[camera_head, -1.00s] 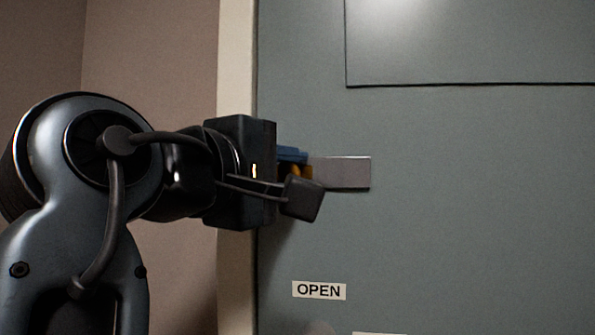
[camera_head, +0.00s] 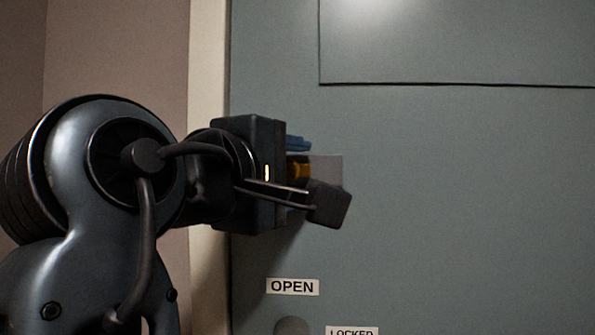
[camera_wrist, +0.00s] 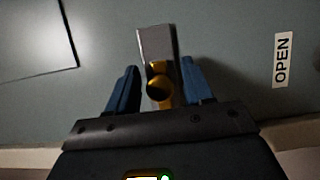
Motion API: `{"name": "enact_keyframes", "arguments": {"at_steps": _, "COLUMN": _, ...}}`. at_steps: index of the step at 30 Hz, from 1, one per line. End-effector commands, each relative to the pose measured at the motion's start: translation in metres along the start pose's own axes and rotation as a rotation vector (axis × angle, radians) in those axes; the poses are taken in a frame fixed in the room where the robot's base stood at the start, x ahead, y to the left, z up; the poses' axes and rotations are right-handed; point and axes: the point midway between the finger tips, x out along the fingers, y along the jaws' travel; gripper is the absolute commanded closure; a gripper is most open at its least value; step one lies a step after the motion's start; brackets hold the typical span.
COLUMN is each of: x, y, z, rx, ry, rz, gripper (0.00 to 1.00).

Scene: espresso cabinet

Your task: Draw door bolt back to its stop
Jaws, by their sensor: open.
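The door bolt shows as a brass knob (camera_wrist: 158,88) on a brass bar in the wrist view, in front of a grey metal plate (camera_wrist: 157,42). In the head view only a bit of the brass (camera_head: 301,170) shows beside the plate (camera_head: 327,168), behind my gripper. My gripper (camera_wrist: 160,68) is open, with one blue finger on each side of the knob. A gap shows on both sides, and nothing is gripped. In the head view my gripper (camera_head: 300,174) is close to the door, and its black side part hides much of the bolt.
The grey-green door (camera_head: 450,200) has a raised panel (camera_head: 460,40) above. An OPEN label (camera_head: 292,286) and a partly cut-off LOCKED label (camera_head: 352,331) sit below the bolt. A pale frame edge (camera_head: 207,120) runs down the left. The door right of the plate is clear.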

Motion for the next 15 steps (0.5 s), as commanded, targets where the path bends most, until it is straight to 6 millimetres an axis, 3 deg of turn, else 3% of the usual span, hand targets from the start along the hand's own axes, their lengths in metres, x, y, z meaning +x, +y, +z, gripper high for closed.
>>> {"name": "enact_keyframes", "arguments": {"at_steps": 5, "x": -0.015, "y": -0.001, "z": -0.001, "rx": 0.0, "ry": 0.002, "rz": 0.002, "gripper": 0.49}}
{"name": "enact_keyframes", "arguments": {"at_steps": 15, "x": -0.067, "y": -0.001, "z": 0.0, "rx": 0.0, "ry": 0.002, "rz": 0.001, "gripper": 0.49}}
